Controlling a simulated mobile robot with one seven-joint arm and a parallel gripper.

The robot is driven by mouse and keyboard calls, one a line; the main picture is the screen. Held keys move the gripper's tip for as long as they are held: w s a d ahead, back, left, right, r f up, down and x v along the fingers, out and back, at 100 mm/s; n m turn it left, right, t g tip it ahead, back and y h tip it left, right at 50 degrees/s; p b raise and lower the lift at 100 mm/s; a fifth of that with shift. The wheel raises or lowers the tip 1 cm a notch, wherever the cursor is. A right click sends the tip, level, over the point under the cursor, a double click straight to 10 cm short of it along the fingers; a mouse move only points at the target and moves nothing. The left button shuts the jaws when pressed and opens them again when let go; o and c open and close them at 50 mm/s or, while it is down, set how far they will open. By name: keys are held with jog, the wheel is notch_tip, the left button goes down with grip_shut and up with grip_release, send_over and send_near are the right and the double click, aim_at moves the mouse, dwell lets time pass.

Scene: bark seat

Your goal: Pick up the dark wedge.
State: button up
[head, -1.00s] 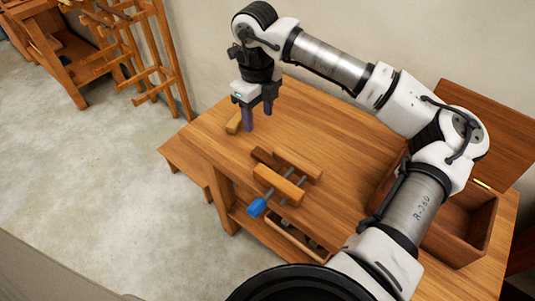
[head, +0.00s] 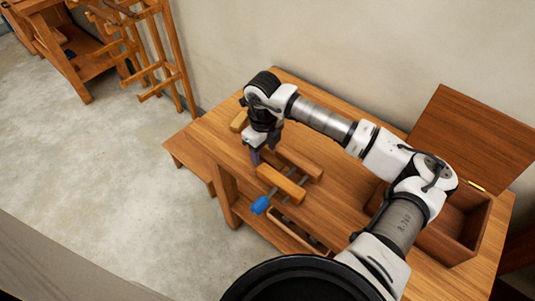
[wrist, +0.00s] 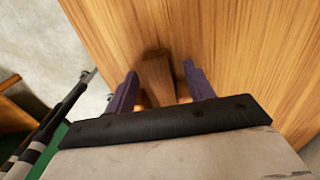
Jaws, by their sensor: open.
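A brown block (wrist: 157,78), darker than the tabletop and most likely the dark wedge, shows in the wrist view between the fingers. My gripper (wrist: 160,69) is open, with one purple finger on each side of the block and a gap showing on both sides. Its near end is hidden by the gripper body. In the head view my gripper (head: 257,157) is low over the left part of the workbench, just behind the clamp. I cannot clearly make out the wedge there, since the gripper and wrist cover that spot.
A wooden clamp with a blue handle (head: 261,205) lies at the bench's front edge. A lighter yellowish block (head: 239,121) is at the left back. An open wooden box (head: 462,238) stands at the right. The bench top (head: 320,124) is free behind the clamp.

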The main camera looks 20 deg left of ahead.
aim_at(264, 152)
jog(key=shift+f, duration=0.3)
jog(key=c, duration=1)
jog(key=shift+r, duration=0.1)
jog(key=shift+c, duration=0.2)
notch_tip(264, 152, up, 20)
jog(key=b, duration=0.3)
